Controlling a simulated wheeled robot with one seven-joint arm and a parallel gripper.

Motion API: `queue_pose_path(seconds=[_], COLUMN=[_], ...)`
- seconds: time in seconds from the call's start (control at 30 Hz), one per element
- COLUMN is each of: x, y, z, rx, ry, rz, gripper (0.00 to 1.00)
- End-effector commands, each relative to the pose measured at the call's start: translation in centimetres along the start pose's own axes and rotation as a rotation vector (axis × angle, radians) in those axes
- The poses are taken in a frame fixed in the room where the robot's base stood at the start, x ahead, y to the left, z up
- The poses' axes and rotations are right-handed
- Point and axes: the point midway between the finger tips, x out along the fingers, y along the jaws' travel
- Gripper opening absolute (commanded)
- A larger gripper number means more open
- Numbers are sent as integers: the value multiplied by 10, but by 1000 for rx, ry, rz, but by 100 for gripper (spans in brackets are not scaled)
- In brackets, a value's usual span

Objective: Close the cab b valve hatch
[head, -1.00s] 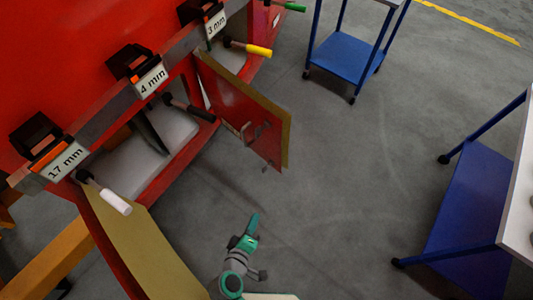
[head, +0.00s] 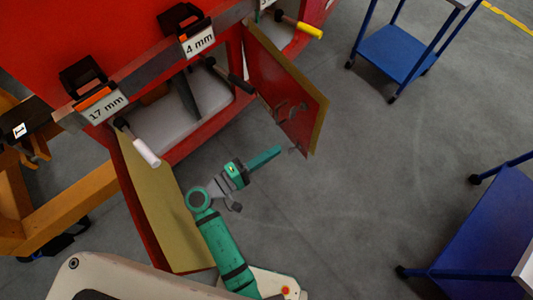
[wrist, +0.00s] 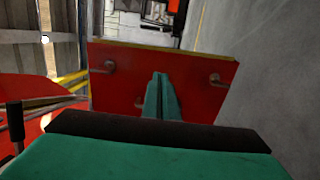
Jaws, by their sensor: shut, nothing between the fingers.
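Two hatch doors stand open on the red nosecone in the head view; I cannot tell by label which is the cab b valve hatch. The right door (head: 285,92) shows a red face with dark brackets and an olive edge. The left door (head: 160,205) shows an olive face. My gripper (head: 268,157) is shut and empty, in front of the opening between the doors, pointing toward the right door's lower part. In the wrist view, my shut fingers (wrist: 160,90) overlap a red door panel (wrist: 115,85) with brackets; contact cannot be told.
Tools hang on a rail with "17 mm" (head: 103,107) and "4 mm" (head: 197,41) labels; a white-handled tool (head: 146,153) hangs near the left door. Blue trolleys (head: 394,52) stand at right. A yellow frame (head: 60,220) stands at left. The grey floor between is clear.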

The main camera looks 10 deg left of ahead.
Motion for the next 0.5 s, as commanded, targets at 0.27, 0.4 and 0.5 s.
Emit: queue_pose_path(seconds=[0.27, 0.4, 0.5], x=[53, 74, 85], y=[0, 0, 0], z=[0, 0, 0], rx=[2, 2, 1], ry=[-2, 0, 0], rz=[0, -1, -1], gripper=[0, 0, 0])
